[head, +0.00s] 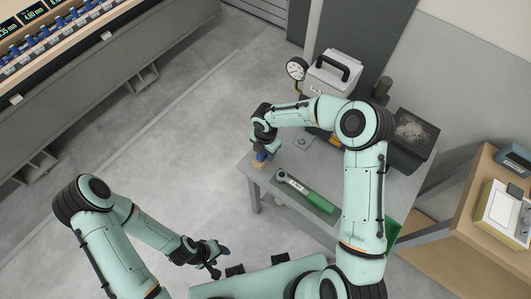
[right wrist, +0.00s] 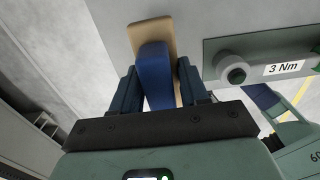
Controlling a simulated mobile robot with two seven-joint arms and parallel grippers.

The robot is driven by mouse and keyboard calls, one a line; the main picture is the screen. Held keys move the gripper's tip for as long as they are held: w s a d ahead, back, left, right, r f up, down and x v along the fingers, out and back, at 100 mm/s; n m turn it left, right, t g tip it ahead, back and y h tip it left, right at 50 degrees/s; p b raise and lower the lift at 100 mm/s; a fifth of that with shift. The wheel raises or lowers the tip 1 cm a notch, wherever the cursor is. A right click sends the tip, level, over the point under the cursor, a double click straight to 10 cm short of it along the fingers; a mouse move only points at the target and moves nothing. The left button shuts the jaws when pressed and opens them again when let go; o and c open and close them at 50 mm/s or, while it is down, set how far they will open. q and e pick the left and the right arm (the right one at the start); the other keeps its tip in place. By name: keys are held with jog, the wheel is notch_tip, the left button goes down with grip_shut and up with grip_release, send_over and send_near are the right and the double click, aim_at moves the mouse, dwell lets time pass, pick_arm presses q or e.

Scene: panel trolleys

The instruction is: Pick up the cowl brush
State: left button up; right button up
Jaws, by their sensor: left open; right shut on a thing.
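The cowl brush, a blue body with a tan block at its end, shows in the right wrist view (right wrist: 153,72) between the dark fingers of my right gripper (right wrist: 160,88). In the head view the brush (head: 260,160) is a small tan and blue shape at the left corner of the grey table, under my right gripper (head: 263,150). The right gripper is shut on the brush. I cannot tell whether the brush touches the table. My left gripper (head: 217,262) is open and empty, low in the head view, away from the table.
A torque wrench (head: 305,191) with a green handle lies on the grey table (head: 287,157), close to the brush. A grey-white case (head: 331,74) with a dial gauge (head: 297,69) stands at the back, a dark box (head: 412,137) at the right. The floor to the left is clear.

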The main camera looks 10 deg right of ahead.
pick_arm(q)
jog(key=shift+w+r+p, duration=0.8)
jog(key=shift+w+r, duration=0.2)
jog(key=shift+r, duration=0.15)
pick_arm(e)
notch_tip(320, 180, up, 18)
jog(key=shift+r, duration=0.15)
